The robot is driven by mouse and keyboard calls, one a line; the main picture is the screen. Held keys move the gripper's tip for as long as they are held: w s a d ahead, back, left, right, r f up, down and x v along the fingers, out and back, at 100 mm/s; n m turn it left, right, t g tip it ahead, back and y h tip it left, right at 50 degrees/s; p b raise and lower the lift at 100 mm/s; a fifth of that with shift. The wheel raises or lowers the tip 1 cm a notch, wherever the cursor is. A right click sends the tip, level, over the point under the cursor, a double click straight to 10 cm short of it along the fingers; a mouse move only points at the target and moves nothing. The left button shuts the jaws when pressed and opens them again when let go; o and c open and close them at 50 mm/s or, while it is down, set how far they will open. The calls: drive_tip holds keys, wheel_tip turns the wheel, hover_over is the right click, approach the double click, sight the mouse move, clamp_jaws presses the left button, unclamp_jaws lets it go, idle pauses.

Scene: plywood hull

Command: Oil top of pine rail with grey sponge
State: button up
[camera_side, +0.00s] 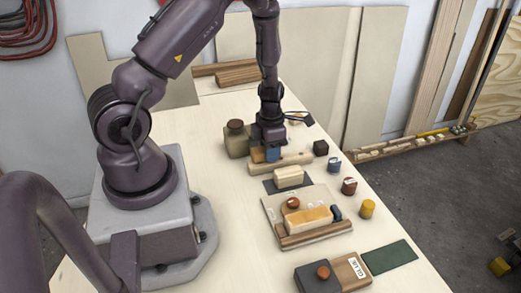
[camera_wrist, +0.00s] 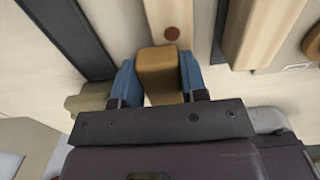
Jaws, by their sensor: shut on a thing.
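My gripper (camera_side: 268,153) points down at the left end of a pale wooden rail (camera_side: 291,161). In the wrist view its blue fingers (camera_wrist: 159,78) are shut on an ochre-brown block (camera_wrist: 158,70). The block (camera_side: 257,155) looks ochre, not grey; I cannot tell whether it is the sponge. The rail (camera_wrist: 172,18) with a reddish knot runs away behind the block in the wrist view. The block hides the near end of the rail there. I cannot tell whether block and rail touch.
An olive box (camera_side: 236,145) with a brown knob stands close at the left. A pale block (camera_side: 289,176) lies on a dark mat in front. A board (camera_side: 271,214) holds an orange-topped block. Small jars and a black cube (camera_side: 321,148) line the right side.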

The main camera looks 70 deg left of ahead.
drive_tip(key=shift+w, duration=5.4)
drive_tip(key=shift+s, duration=8.4)
wheel_tip(320, 180, up, 8)
drive_tip(key=shift+w, duration=0.15)
